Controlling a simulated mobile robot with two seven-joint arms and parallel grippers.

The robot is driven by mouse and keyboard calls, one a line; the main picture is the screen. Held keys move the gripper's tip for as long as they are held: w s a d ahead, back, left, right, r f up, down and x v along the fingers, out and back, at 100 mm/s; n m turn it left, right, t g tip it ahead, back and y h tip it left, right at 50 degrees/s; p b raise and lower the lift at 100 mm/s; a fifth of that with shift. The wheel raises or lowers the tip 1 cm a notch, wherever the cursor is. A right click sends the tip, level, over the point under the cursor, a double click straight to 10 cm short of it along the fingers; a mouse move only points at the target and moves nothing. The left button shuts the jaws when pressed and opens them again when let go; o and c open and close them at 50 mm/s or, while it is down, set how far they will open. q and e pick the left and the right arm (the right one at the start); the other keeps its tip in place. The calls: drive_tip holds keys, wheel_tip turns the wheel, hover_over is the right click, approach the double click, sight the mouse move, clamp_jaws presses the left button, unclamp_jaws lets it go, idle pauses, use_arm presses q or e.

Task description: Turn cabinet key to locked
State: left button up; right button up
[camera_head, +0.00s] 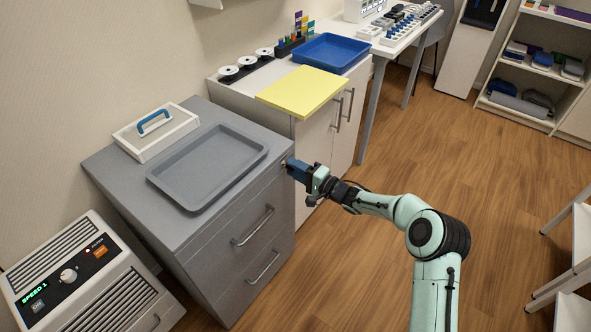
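The grey cabinet (210,267) stands at the left with two drawer fronts facing right. My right gripper (287,164) is at the cabinet's upper front corner, near the top drawer's edge. A small light part shows right at the fingertips, at the likely place of the lock. The key itself is too small and too hidden by the gripper to make out, and I cannot tell which way it is turned. I cannot tell whether the fingers are open or shut on it. My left gripper is not in view.
A grey tray (157,187) and a white box with a blue handle (155,123) are on the cabinet top. A white cabinet (314,151) with a yellow board (302,91) stands just behind. A heater-like unit (75,285) is at lower left.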

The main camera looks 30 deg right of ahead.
clamp_jaws()
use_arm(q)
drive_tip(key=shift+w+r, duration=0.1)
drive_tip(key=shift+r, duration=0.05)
use_arm(e)
drive_tip(key=shift+r+n, duration=0.15)
drive_tip(key=shift+n, duration=0.15)
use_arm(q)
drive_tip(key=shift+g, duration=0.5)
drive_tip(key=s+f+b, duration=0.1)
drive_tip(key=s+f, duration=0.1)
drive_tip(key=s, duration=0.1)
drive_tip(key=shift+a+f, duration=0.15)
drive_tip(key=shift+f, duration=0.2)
use_arm(e)
drive_tip(key=n, duration=1.7)
drive_tip(key=shift+a+r, duration=0.1)
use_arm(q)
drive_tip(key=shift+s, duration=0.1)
use_arm(e)
drive_tip(key=shift+n, duration=0.3)
unclamp_jaws()
